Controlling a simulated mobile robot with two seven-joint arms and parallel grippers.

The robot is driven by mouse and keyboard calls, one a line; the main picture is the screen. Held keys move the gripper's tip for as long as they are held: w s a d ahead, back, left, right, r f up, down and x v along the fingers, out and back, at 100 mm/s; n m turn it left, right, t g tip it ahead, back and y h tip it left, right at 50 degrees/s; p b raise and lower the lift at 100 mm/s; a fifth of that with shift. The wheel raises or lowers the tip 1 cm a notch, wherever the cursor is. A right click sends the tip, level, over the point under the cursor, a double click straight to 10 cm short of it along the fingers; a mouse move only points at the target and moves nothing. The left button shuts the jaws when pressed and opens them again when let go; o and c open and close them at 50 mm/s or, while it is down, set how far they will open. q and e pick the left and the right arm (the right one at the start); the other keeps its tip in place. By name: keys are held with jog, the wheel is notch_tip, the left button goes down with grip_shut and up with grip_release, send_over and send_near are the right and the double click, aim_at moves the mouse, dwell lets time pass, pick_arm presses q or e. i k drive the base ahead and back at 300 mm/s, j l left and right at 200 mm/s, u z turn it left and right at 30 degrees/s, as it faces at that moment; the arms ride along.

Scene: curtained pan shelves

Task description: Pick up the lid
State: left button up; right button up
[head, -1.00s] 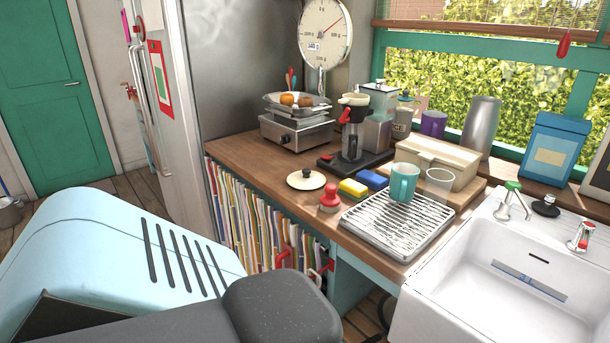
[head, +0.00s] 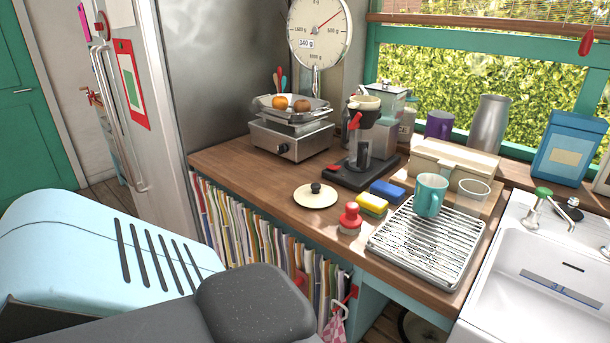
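The lid (head: 314,198) is a cream disc with a dark round knob. It lies flat, knob up, on the wooden counter (head: 232,162), near its front edge. A red-topped brush-like item (head: 350,218) stands to its right and does not touch it. A light blue and dark grey part of my own body fills the lower left of the head view. Neither of my grippers shows, so I see nothing holding the lid.
A yellow sponge (head: 371,205), a blue sponge (head: 387,191), a drying rack (head: 420,247) with a teal mug (head: 430,194) and a sink (head: 530,290) are to the right. A coffee maker (head: 362,150) and scale (head: 290,140) stand behind. Counter left of the lid is clear.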

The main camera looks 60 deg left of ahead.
aim_at(315, 196)
jog(key=k+j, duration=0.1)
jog(key=j, duration=0.5)
jog(key=k+j, duration=0.1)
jog(key=j, duration=0.5)
jog(key=k+j, duration=0.1)
jog(key=j, duration=0.5)
